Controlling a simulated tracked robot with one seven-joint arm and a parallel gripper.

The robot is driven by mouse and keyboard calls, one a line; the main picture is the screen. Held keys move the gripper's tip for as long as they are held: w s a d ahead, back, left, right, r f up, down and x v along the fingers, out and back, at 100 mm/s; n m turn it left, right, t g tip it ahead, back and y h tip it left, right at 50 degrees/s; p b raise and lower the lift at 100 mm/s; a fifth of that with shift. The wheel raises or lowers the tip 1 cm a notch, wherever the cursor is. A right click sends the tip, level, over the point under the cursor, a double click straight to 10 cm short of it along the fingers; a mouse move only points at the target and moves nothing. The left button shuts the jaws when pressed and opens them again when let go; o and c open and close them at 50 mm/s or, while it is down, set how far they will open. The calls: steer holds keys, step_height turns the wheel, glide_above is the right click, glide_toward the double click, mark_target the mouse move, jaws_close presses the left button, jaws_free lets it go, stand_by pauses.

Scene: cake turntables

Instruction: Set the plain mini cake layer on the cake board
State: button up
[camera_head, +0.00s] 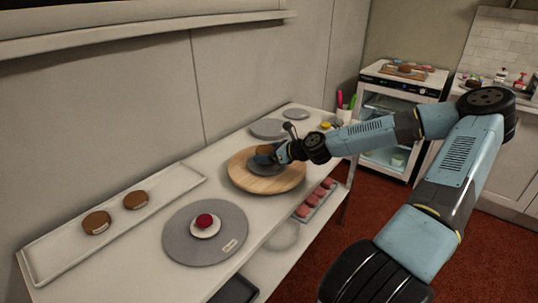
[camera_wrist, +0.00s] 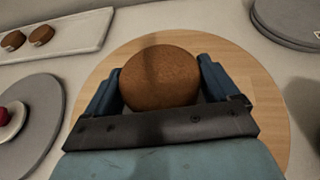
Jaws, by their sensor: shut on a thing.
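My gripper (camera_head: 268,153) is shut on a plain brown mini cake layer (camera_wrist: 160,76), with one finger on each side of it in the wrist view. The cake is over the round wooden turntable (camera_head: 292,182), which also shows in the wrist view (camera_wrist: 262,75). A small dark grey disc (camera_head: 262,169), which looks like the cake board, lies on the turntable below my gripper. In the wrist view the cake and gripper hide this disc. I cannot tell whether the cake touches it.
A white tray (camera_head: 65,252) with two brown cakes (camera_head: 96,222) is at the left. A grey turntable (camera_head: 180,235) holds a red cake (camera_head: 205,220) on a white disc. Grey discs (camera_head: 268,129) lie behind the wooden turntable.

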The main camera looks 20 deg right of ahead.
steer(key=shift+f, duration=0.3)
steer(key=shift+f, duration=0.15)
steer(key=o, duration=0.8)
steer(key=v, duration=1.2)
